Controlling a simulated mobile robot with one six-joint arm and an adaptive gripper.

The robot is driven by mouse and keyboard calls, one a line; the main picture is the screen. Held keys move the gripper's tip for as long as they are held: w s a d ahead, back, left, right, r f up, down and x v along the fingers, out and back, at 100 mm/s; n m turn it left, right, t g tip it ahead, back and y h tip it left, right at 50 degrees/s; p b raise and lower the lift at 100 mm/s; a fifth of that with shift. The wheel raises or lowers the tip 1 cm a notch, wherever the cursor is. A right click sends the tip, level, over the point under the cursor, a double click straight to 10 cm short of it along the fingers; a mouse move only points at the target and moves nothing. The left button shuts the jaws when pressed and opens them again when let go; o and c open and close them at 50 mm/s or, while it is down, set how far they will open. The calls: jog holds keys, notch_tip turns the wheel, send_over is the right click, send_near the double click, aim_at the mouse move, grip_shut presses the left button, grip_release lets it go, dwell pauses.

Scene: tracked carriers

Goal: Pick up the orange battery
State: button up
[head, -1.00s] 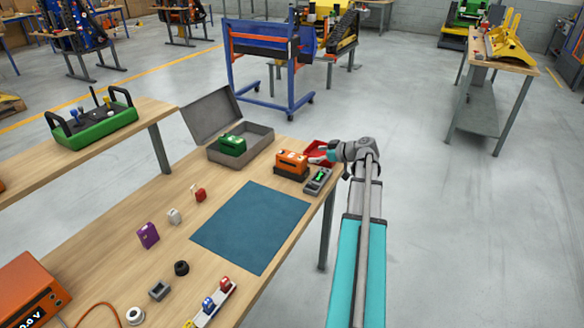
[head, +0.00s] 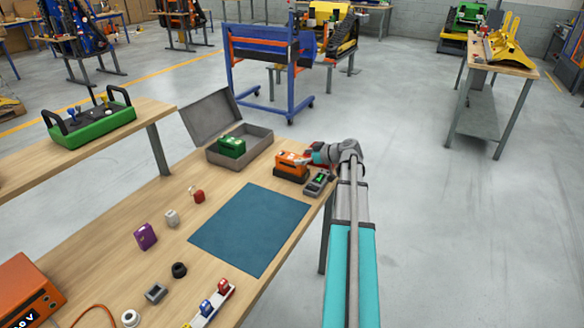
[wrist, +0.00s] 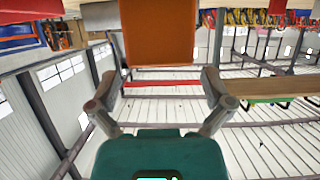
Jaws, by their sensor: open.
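The orange battery (head: 291,159) sits upright in a dark base (head: 290,175) on the wooden table, near its right edge. My gripper (head: 309,158) is at the battery's right side, with the arm reaching in from the right. In the wrist view the orange battery (wrist: 157,32) fills the top middle, just beyond and between the spread fingertips of my gripper (wrist: 162,78). The fingers are open, with a gap between them and nothing held. I cannot tell whether they touch the battery.
An open grey case (head: 262,150) with a green battery (head: 231,147) stands to the left. A blue mat (head: 250,228) lies clear in front. Smaller parts are scattered at the left.

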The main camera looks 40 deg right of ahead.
aim_at(294, 157)
jog(key=shift+b+x, duration=0.55)
jog(key=shift+x, duration=1.25)
jog(key=c, duration=1.3)
